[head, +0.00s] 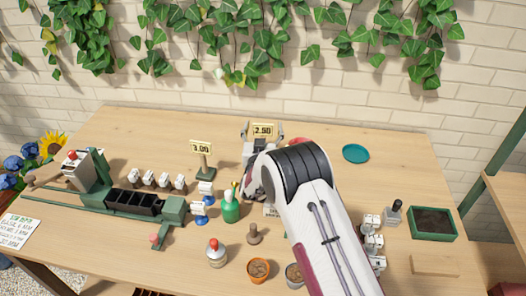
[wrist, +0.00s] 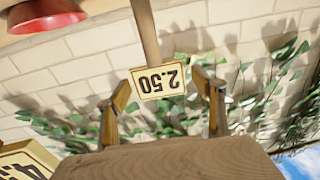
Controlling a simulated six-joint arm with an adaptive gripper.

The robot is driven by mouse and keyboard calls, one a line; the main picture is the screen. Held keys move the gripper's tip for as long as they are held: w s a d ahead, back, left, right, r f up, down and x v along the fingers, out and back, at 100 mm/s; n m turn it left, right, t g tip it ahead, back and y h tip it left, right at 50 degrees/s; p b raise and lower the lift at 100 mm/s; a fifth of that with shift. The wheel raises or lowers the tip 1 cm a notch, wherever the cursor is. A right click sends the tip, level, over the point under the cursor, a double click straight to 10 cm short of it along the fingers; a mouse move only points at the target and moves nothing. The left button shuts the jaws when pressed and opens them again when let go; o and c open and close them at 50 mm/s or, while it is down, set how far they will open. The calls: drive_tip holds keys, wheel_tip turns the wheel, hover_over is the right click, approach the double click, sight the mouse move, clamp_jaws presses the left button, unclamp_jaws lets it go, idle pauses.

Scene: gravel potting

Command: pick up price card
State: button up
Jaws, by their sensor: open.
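A price card reading 2.50 (head: 263,130) stands at the back of the table in the head view. In the wrist view the same 2.50 card (wrist: 160,80) appears upside down, on a post. My gripper (wrist: 163,104) is open, with one finger on each side of the card. Gaps show between the card and both fingers, and I see no contact. In the head view my gripper (head: 262,134) is around the card, and my arm hides the area in front of it. A second price card reading 3.00 (head: 201,148) stands on a dark base to the left.
Part of another yellow card (wrist: 25,162) shows at the wrist view's lower left, and a red rounded object (wrist: 45,18) at upper left. A teal dish (head: 355,153) lies to the right. The back left tabletop is clear.

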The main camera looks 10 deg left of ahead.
drive_tip(key=c, duration=1.8)
drive_tip(key=shift+r, duration=0.2)
drive_tip(key=shift+r, duration=4.85)
